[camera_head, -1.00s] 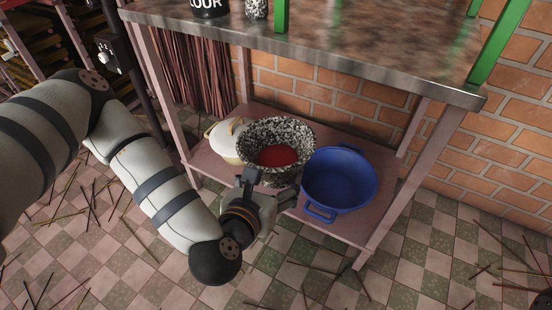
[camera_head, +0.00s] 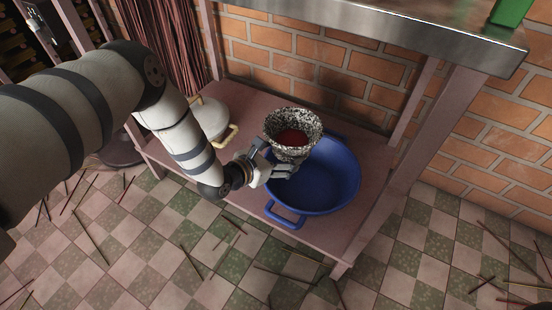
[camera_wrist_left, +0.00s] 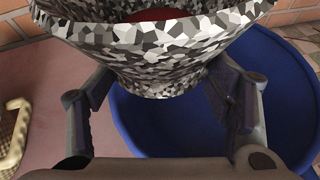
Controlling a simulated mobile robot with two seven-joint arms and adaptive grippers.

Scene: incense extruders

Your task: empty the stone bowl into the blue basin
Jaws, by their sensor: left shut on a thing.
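The stone bowl (camera_head: 293,124) is speckled black and white, with red contents (camera_head: 292,138) inside. It is held upright over the left rear part of the blue basin (camera_head: 335,190). The basin stands on the lower shelf, with a handle toward the front. My left gripper (camera_head: 277,163) is shut on the bowl's narrower lower part. In the left wrist view the bowl (camera_wrist_left: 160,50) sits between the two fingers (camera_wrist_left: 160,95), with the blue basin (camera_wrist_left: 150,122) below. The basin's inside near the bowl is partly hidden. My right gripper is not in view.
A white pot (camera_head: 211,118) with tan handles stands on the pink lower shelf (camera_head: 245,108) left of the basin. The metal tabletop (camera_head: 400,25) is above and behind. A table leg (camera_head: 420,140) rises at the right. Thin sticks lie scattered on the checkered floor.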

